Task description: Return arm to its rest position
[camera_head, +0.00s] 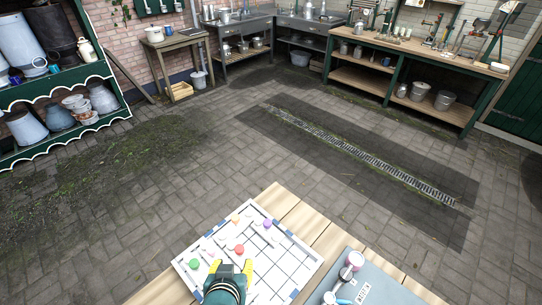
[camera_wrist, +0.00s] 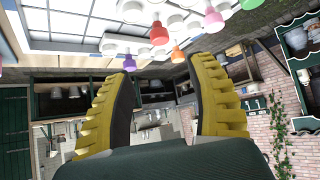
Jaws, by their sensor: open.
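My gripper (camera_head: 232,267) has yellow ribbed fingers and a dark teal body. It is at the bottom middle of the head view, over the near part of a white gridded board (camera_head: 290,262). In the wrist view my gripper (camera_wrist: 161,62) has its fingers spread wide with nothing between them. The wrist picture appears upside down, with the board (camera_wrist: 75,22) along its top. White knobbed pieces stand on the board, some with coloured tops: orange (camera_head: 235,218), purple (camera_head: 267,223), red (camera_head: 239,249) and green (camera_head: 194,264). Contact between gripper and board cannot be told.
The board lies on a wooden table (camera_head: 290,205). Beyond is open paving (camera_head: 180,190). A green shelf (camera_head: 100,72), a small table (camera_head: 175,40) and a workbench (camera_head: 440,58) stand farther off.

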